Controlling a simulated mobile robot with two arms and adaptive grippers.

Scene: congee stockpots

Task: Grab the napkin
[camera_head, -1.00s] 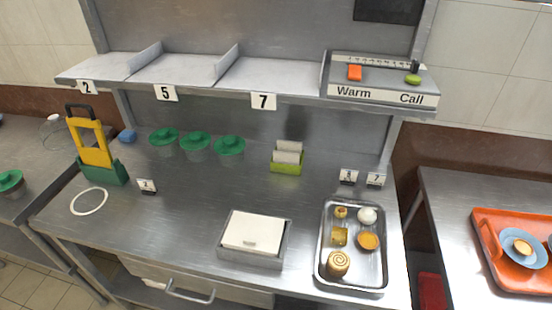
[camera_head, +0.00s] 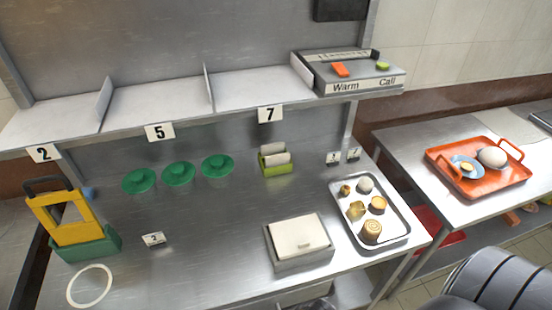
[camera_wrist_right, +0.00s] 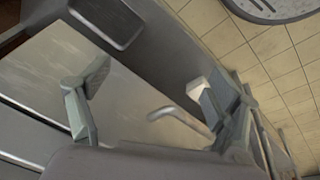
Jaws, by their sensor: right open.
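Two things could be the napkin, and I cannot tell which: a flat white piece (camera_head: 298,236) in a grey box on the steel table, or the white sheets (camera_head: 277,159) upright in a small green holder (camera_head: 278,170) farther back. My right gripper (camera_wrist_right: 143,108) is open in the right wrist view, with nothing seen between its fingers. Neither white thing is recognisable in that view. The right fingers do not show in the head view. My left gripper is in no view.
A metal tray (camera_head: 389,239) with several small foods stands right of the grey box (camera_head: 303,262). A yellow-and-green caddy (camera_head: 86,245), a white ring (camera_head: 70,291) and green lids (camera_head: 178,174) are to the left. An orange tray (camera_head: 501,184) is on the right table.

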